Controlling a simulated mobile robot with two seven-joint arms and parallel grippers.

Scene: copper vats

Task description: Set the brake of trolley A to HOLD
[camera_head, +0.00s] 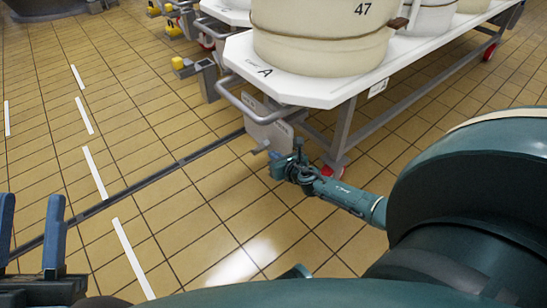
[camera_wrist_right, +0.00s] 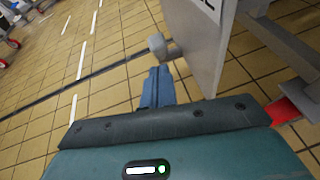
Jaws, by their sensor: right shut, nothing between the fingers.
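Trolley A (camera_head: 312,88) has a white top marked "A" and carries a large cream tub marked 47. A grey plate (camera_head: 268,126) hangs below its front handle, with a short grey brake lever (camera_head: 261,147) sticking out to the left near its lower edge. In the right wrist view the lever's blocky end (camera_wrist_right: 157,44) is just beyond my right gripper's fingertips (camera_wrist_right: 158,72); I cannot tell whether they touch. My right gripper (camera_head: 275,158) is shut and empty, beside the plate. The HOLD marking is not readable. My left gripper (camera_head: 30,228) is open and empty at the lower left.
A red-wheeled castor (camera_head: 333,170) stands behind my right gripper. Another trolley with yellow parts (camera_head: 182,66) is at the upper middle. A dark floor channel (camera_head: 150,178) and white dashes cross the tiled floor. The floor to the left is clear.

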